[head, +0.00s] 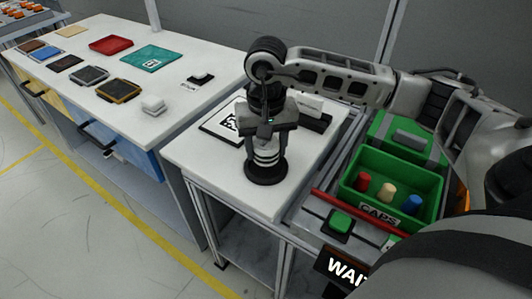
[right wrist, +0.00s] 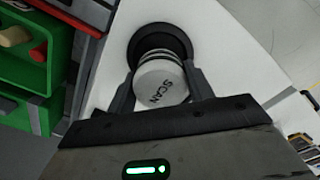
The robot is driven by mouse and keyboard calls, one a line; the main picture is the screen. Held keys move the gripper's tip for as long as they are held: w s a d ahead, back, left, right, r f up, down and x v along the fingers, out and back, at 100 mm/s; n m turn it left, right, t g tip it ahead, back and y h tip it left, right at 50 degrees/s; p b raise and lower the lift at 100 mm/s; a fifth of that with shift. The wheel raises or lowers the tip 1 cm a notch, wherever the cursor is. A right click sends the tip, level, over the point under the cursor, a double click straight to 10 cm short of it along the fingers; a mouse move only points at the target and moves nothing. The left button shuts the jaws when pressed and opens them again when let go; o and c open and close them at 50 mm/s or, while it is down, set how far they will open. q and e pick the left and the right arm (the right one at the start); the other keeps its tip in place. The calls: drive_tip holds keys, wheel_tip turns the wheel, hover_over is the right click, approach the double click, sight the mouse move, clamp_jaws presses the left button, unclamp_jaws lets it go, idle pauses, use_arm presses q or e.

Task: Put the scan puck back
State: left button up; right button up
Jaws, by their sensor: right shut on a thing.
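The scan puck (head: 265,157) is a pale grey ringed cylinder, and its top, marked SCAN, shows in the right wrist view (right wrist: 160,84). My right gripper (head: 266,143) points down, with its two fingers on either side of the puck, shut on it; it also shows in the right wrist view (right wrist: 160,95). The puck is upright over a round black holder (head: 266,174) on the white table; the holder also shows in the right wrist view (right wrist: 160,40). I cannot tell whether the puck is fully seated. My left gripper is out of view.
A white plate with a black code (head: 226,122) lies behind the holder. To the right is a green CAPS bin (head: 425,185) with red, cream and blue caps. A green button (head: 340,222) is near the front. Another white bench (head: 185,62) with trays stands to the left.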

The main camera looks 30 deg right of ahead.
sight(266, 157)
wheel_tip(266, 157, down, 2)
drive_tip(key=shift+f+p, duration=0.25)
drive_tip(key=shift+p, duration=0.1)
drive_tip(key=shift+f+b, duration=0.35)
drive_tip(key=shift+f, duration=0.1)
drive_tip(key=o, duration=1.1)
drive_tip(key=shift+c, duration=0.2)
wheel_tip(266, 157, up, 13)
drive_tip(key=shift+f+b, duration=0.2)
drive_tip(key=shift+b, duration=0.15)
drive_tip(key=shift+f, duration=0.1)
